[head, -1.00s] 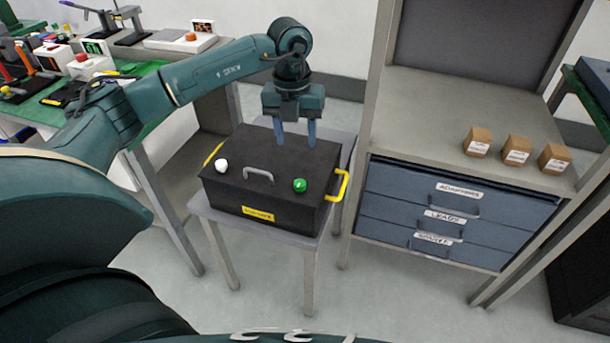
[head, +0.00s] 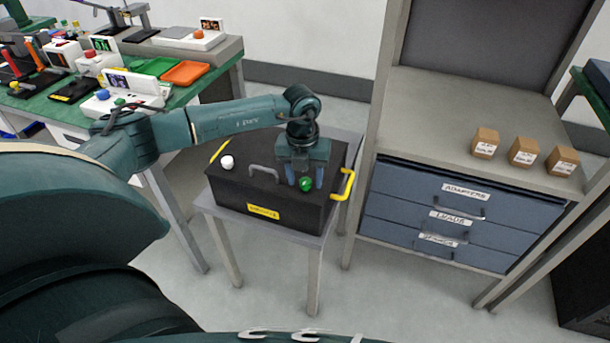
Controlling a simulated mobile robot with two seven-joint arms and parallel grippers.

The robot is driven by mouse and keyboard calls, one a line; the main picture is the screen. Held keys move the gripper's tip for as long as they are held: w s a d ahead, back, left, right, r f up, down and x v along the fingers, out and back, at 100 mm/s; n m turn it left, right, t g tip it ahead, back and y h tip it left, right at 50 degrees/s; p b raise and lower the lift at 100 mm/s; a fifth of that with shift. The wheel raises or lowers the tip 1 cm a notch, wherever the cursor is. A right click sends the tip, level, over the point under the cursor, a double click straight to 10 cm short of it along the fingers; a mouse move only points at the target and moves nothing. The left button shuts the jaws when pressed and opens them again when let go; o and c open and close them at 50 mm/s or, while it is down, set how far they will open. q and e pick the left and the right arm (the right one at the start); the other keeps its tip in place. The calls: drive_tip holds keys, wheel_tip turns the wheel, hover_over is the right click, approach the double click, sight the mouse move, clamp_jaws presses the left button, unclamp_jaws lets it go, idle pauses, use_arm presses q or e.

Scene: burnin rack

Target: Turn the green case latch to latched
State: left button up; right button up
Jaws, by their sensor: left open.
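A black case (head: 236,193) with a yellow label stands on a small grey table (head: 314,243). The green latch (head: 306,184) is a round knob on the right part of the lid. A white knob (head: 227,162) is on the left part, with a grey handle (head: 265,172) between them. My left gripper (head: 305,182) points down over the green latch, open, with a finger on either side of it in the picture. I cannot tell whether the fingers touch the latch. The latch's turn position is too small to read. My right gripper is not in view.
A yellow handle (head: 347,185) sticks out of the case's right side. A shelf unit with blue drawers (head: 400,204) and several small boxes stands close on the right. A cluttered green bench (head: 190,92) is at the back left.

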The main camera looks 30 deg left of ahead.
use_arm(q)
drive_tip(key=shift+c, duration=0.2)
drive_tip(key=c, duration=1)
drive_tip(key=shift+o, duration=0.2)
